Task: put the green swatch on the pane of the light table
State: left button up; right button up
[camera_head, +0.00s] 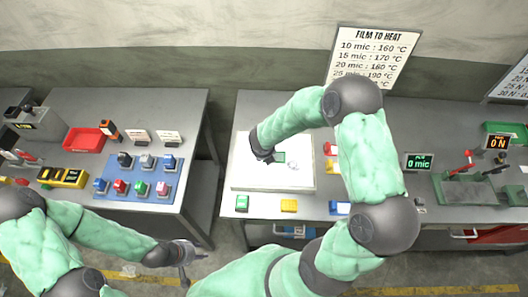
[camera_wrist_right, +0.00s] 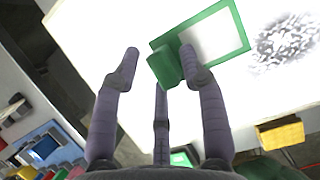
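The green swatch, a green frame with a pale film and a solid green tab, shows in the right wrist view (camera_wrist_right: 240,42). It appears to lie on the white pane of the light table (camera_head: 245,180); in the head view it is a small green patch (camera_head: 279,157) beside my right gripper (camera_head: 268,157). In the right wrist view that gripper (camera_wrist_right: 160,62) has its fingers spread around the tab, with a gap on the left; the right finger covers part of the tab. My left gripper (camera_head: 190,265) is empty, its fingers apart, low beyond the left bench's front edge.
A grey speckled patch (camera_head: 293,167) lies on the pane. Green (camera_head: 242,203), yellow (camera_head: 289,206) and blue (camera_head: 339,208) blocks stand along the bench front. A press (camera_head: 470,185) stands at right. The left bench holds a blue board with coloured pieces (camera_head: 130,190).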

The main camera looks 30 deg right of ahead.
jog(key=shift+r, duration=0.1)
jog(key=shift+r, duration=0.2)
jog(key=p+v, duration=0.3)
jog(key=v, duration=0.9)
